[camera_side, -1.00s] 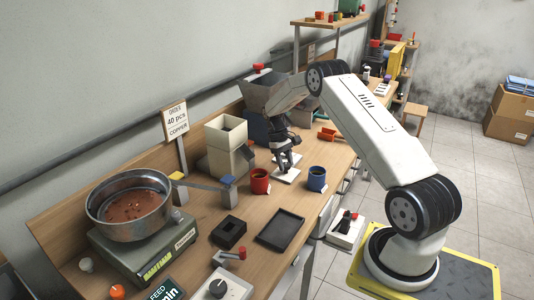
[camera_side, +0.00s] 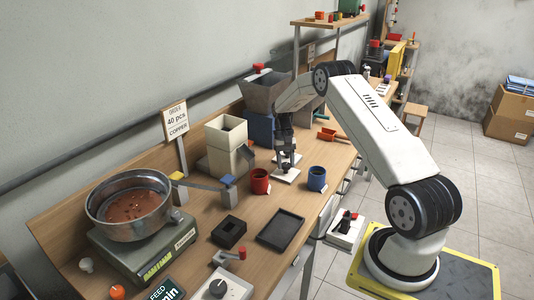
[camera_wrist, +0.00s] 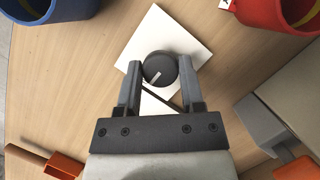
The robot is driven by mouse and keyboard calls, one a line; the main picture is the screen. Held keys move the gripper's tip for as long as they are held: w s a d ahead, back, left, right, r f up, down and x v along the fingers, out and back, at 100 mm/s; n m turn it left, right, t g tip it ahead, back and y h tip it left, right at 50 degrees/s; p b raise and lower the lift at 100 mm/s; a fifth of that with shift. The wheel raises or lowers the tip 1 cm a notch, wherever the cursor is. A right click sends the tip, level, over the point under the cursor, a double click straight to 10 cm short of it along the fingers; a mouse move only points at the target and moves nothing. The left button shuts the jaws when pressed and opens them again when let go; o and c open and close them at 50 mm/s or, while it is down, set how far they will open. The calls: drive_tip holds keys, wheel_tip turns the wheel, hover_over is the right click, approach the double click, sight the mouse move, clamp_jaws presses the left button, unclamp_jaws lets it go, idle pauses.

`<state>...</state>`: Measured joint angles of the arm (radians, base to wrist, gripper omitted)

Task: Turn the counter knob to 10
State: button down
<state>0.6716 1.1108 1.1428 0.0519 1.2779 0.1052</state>
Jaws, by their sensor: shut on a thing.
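The counter knob (camera_wrist: 158,66) is a dark round dial with a pale pointer line. It sits on a white square plate (camera_wrist: 146,27) on the wooden bench. In the wrist view the pointer slants toward the lower left. No numbers are readable around it. My gripper (camera_wrist: 160,80) has one finger on each side of the knob and is shut on it. In the side view my gripper (camera_side: 286,166) points down at the white plate (camera_side: 279,178), and its fingers hide most of the knob.
A red cup (camera_side: 260,181) and a blue cup (camera_side: 317,178) stand close to the plate. A beige hopper (camera_side: 225,145) stands to the left. An orange scoop (camera_side: 328,134) lies behind. A black tray (camera_side: 281,230) lies on the bench nearer the camera.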

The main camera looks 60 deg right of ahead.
drive_tip(key=shift+c, duration=1)
unclamp_jaws()
drive_tip(key=v, duration=0.7)
drive_tip(key=shift+r, duration=0.35)
drive_tip(key=shift+w, duration=0.15)
